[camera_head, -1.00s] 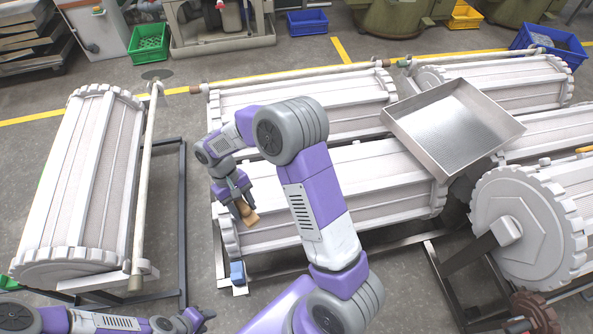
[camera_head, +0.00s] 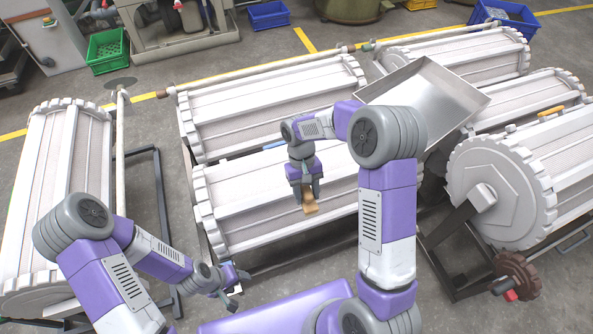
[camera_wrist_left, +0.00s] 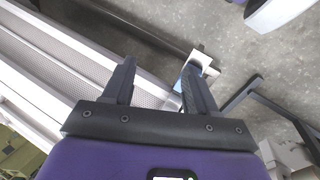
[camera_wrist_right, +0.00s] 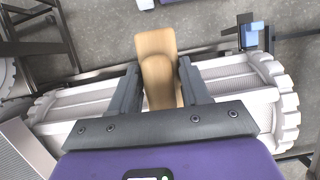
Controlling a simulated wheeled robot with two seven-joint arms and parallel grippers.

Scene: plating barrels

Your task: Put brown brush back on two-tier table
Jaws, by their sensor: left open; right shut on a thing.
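The brown brush (camera_head: 310,204) is a light wooden piece held in my right gripper (camera_head: 307,190), above the middle front white barrel in the head view. The right wrist view shows the brush (camera_wrist_right: 157,60) between the two dark fingers, sticking out past their tips. My left gripper (camera_head: 238,279) is open and empty, low in the head view, left of the brush. In the left wrist view its fingers (camera_wrist_left: 158,80) are apart with barrel slats and floor beyond. I cannot make out a two-tier table in these views.
White plating barrels on dark frames fill the area, including a left one (camera_head: 65,150) and a right one (camera_head: 505,195). A metal tray (camera_head: 430,95) rests on the barrels. Green (camera_head: 107,50) and blue (camera_head: 268,15) crates stand on the floor behind.

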